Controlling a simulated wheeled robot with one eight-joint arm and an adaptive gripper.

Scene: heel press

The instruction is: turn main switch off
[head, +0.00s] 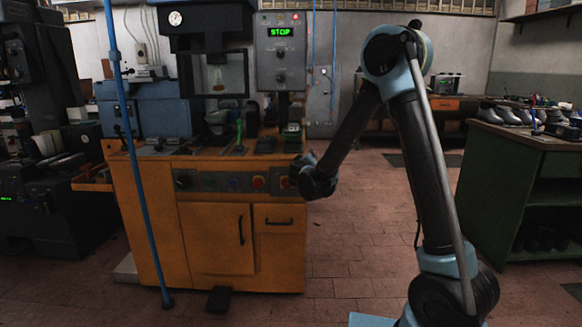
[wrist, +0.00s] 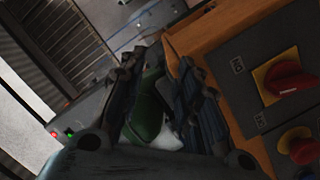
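A red rotary handle on a yellow plate, which looks like the main switch (wrist: 287,80), is at the right of the wrist view. In the head view the switch (head: 285,182) is at the right end of the control strip, beside my gripper. My gripper (head: 314,178) is just right of the strip. In the wrist view its dark fingers (wrist: 152,65) stand apart. The switch is outside them, to their right. A green and white shape shows in the gap; I cannot tell if it is behind the fingers.
A second red knob (wrist: 299,146) sits below the switch in the wrist view. The orange press cabinet (head: 222,240) carries the control strip. A blue pole (head: 140,170) stands in front. A green bench (head: 520,175) is at right; floor between is clear.

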